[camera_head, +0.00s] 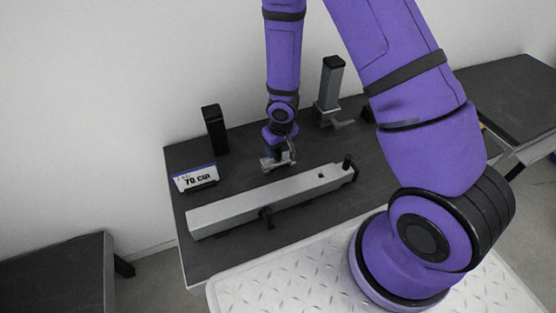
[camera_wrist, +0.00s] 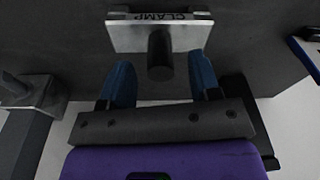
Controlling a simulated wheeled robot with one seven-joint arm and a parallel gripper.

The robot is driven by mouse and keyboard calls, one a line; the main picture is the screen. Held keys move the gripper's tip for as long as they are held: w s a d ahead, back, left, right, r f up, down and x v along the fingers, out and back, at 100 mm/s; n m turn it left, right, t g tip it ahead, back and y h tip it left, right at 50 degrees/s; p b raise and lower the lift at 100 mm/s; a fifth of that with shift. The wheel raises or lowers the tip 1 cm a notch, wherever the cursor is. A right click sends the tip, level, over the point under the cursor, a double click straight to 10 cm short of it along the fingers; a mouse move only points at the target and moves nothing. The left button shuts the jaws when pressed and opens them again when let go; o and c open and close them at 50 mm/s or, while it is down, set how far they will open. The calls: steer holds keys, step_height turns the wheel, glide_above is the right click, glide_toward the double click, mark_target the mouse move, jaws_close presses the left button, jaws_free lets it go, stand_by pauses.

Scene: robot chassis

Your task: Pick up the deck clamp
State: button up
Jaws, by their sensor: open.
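The deck clamp (camera_wrist: 155,37) shows at the top middle of the wrist view. It is a light grey plate with "CLAMP" on its edge and a dark round post (camera_wrist: 159,66). My gripper (camera_wrist: 161,72) is open, its blue fingers to either side of the post with gaps showing. In the head view, my gripper (camera_head: 279,157) points down over the dark table, behind the long grey beam. Light grey metal, likely the clamp (camera_head: 268,166), shows at its fingertips, partly hidden by the gripper.
A long grey beam (camera_head: 245,208) with black fittings lies in front. A black upright block (camera_head: 215,131) and a sign card (camera_head: 194,178) stand left on the dark table (camera_head: 212,258). A grey post (camera_head: 329,88) with a black top stands behind to the right.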

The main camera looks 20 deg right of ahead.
mark_target(278, 153)
steer(key=shift+w+f, duration=0.15)
steer(key=shift+f, duration=1.35)
steer(key=shift+c, duration=0.5)
steer(key=shift+a, duration=0.1)
jaws_close()
steer(key=shift+r, duration=0.1)
